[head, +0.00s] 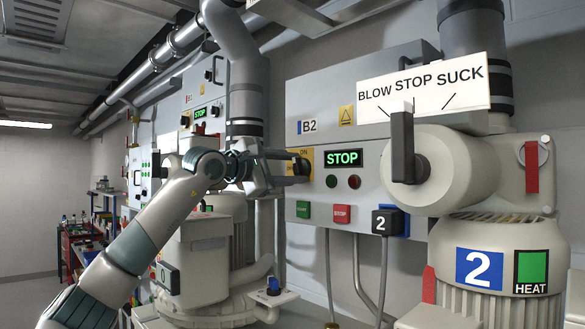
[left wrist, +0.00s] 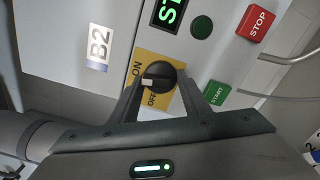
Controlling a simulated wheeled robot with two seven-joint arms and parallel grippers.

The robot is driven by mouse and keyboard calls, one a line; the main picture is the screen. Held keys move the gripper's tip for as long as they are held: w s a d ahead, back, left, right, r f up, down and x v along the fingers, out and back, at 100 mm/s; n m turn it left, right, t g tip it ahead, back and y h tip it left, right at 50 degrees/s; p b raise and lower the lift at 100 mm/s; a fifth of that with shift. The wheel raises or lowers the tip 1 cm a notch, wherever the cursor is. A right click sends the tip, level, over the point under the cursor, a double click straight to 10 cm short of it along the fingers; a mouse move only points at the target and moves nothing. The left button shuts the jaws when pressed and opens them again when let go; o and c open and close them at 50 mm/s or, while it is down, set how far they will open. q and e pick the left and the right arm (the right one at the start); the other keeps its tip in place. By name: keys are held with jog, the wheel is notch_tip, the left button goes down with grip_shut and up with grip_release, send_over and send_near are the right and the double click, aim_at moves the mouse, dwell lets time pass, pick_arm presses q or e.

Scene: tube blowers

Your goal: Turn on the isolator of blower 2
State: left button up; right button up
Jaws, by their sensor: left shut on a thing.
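The blower 2 isolator is a black rotary knob (head: 301,167) on a yellow plate on the grey B2 control box (head: 395,85). The left wrist view shows the knob (left wrist: 163,72) with a white mark that points left in the picture, between the words ON and OFF. I cannot tell exactly which word it is set to. My left gripper (head: 290,171) reaches the plate from the left. Its two fingers are on either side of the knob, shut on it. They hide part of the plate in the head view. My right gripper is not in view.
The B2 box has a lit green STOP display (head: 342,157), a green START button (head: 303,210) and a red STOP button (head: 342,214). A black-handled lever (head: 403,145) stands right, under a BLOW STOP SUCK sign (head: 420,82). A grey blower (head: 208,250) is below my arm.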

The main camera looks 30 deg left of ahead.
pick_arm(q)
jog(key=shift+m, duration=1.1)
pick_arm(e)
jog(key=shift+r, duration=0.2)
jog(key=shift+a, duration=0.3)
pick_arm(q)
jog(key=o, duration=1)
jog(key=shift+o, duration=0.2)
jog(key=shift+s, duration=0.1)
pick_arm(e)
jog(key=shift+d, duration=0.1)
